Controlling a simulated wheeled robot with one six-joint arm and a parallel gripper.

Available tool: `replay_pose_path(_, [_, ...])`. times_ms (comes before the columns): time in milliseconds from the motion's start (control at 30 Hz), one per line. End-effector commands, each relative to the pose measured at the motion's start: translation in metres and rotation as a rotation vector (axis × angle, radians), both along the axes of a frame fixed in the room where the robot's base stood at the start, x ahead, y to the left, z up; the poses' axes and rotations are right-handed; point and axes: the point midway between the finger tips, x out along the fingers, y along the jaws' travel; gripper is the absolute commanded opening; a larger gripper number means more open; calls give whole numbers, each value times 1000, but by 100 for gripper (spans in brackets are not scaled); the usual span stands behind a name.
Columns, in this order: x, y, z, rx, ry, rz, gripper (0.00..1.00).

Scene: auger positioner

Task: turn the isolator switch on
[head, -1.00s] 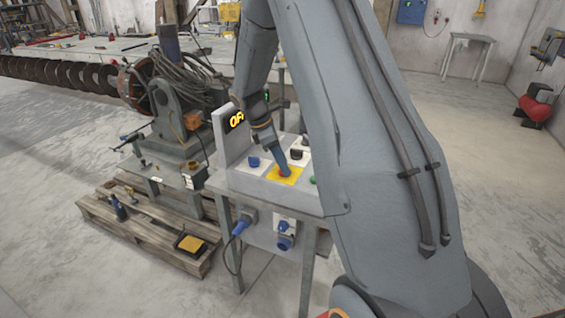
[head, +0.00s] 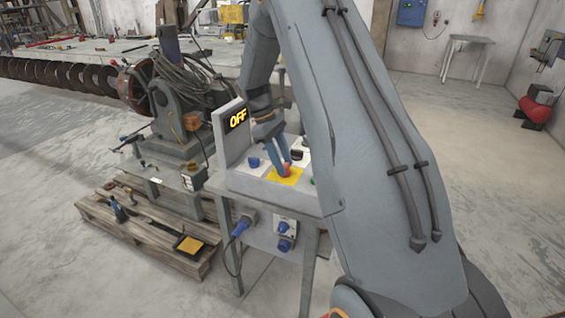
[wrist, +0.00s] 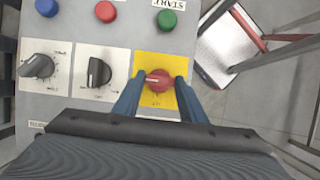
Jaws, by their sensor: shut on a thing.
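The isolator switch is a red rotary knob (wrist: 159,81) on a yellow plate (wrist: 148,66) at one end of the control panel. In the head view the red knob (head: 287,169) shows at the tips of my gripper (head: 284,163). In the wrist view my gripper (wrist: 157,90) has one blue finger on each side of the knob and is shut on it. The knob's handle points left in the wrist view. A display (head: 237,119) on the panel's upright board reads OFF in yellow.
Two black rotary knobs (wrist: 99,72) (wrist: 38,66) sit beside the yellow plate. Blue (wrist: 46,7), red (wrist: 106,11) and green (wrist: 167,19) buttons line the panel. Blue sockets (head: 285,244) hang below. A pallet (head: 150,235) lies on the floor at left.

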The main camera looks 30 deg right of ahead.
Motion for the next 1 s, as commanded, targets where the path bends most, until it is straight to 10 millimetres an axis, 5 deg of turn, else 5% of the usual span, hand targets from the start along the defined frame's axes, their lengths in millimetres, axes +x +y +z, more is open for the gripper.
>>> replay_pose_path(400, [0, -1, 1, 0, -2, -8, 15])
replay_pose_path(433, [0, -1, 1, 0, -2, -8, 41])
replay_pose_path(533, [0, 0, 1, 0, -1, -7, 57])
replay_pose_path(1000, [7, 4, 15, 0, -4, -6, 57])
